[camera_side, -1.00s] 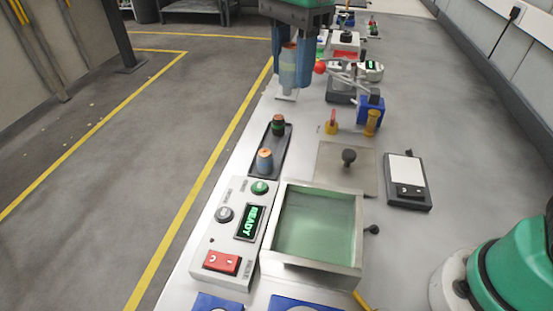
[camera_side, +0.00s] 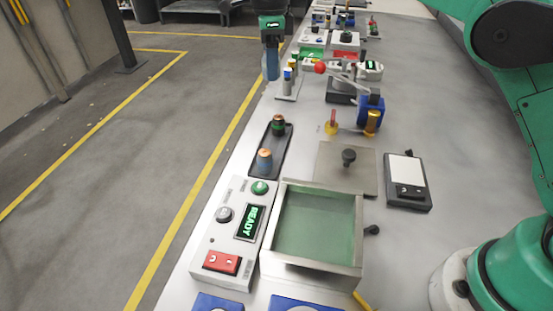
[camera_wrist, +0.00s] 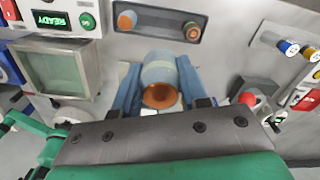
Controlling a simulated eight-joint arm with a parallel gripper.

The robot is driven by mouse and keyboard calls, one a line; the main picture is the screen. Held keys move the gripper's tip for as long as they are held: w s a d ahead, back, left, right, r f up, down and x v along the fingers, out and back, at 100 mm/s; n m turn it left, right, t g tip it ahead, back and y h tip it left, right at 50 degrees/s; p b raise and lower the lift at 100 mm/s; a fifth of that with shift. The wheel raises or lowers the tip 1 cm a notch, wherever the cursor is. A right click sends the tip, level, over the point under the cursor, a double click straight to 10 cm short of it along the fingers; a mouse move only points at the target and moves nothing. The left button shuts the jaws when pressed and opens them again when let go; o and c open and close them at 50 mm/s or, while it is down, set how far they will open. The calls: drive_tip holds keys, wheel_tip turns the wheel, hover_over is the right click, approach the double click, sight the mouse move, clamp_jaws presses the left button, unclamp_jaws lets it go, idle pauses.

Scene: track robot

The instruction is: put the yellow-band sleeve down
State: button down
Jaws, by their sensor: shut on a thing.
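My gripper (camera_side: 271,62) is near the left edge of the bench, far end, above the bench surface. In the wrist view my gripper (camera_wrist: 158,95) has its two blue fingers closed on either side of a grey-blue sleeve (camera_wrist: 157,72) with a copper-coloured open end facing the camera. No yellow band shows on the part of the sleeve I see. In the side view the fingers hide the sleeve. Thin pieces with a blue band (camera_wrist: 288,47) and a yellow band (camera_wrist: 308,54) stand apart, right of the gripper in the wrist view.
A dark tray (camera_side: 256,162) holds two copper-topped pieces. A control box (camera_side: 203,255) reads READY beside a green-floored basin (camera_side: 276,190). A red-knobbed lever device (camera_side: 340,96) stands right of the gripper. Bare bench lies along the right side.

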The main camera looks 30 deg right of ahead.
sight(272, 150)
wheel_tip(272, 150, down, 17)
idle(0.4)
drive_tip(key=shift+c, duration=2.3)
unclamp_jaws()
drive_tip(key=shift+f, duration=0.15)
drive_tip(key=s+d+r+n+t, duration=0.1)
drive_tip(key=s+r+n, duration=0.15)
drive_tip(key=r, duration=0.55)
drive_tip(key=s+d+r+n+t, duration=0.15)
drive_tip(key=r+n, duration=0.25)
drive_tip(key=r, duration=0.5)
drive_tip(key=s+d+f+n+t, duration=0.2)
drive_tip(key=s+n, duration=0.5)
drive_tip(key=n, duration=0.1)
drive_tip(key=s+d+f+n+t, duration=0.1)
drive_tip(key=s+d+n+t, duration=0.1)
drive_tip(key=s+n, duration=0.5)
drive_tip(key=shift+d+f+n+t, duration=0.4)
drive_tip(key=shift+d+n, duration=0.25)
drive_tip(key=shift+n, duration=0.2)
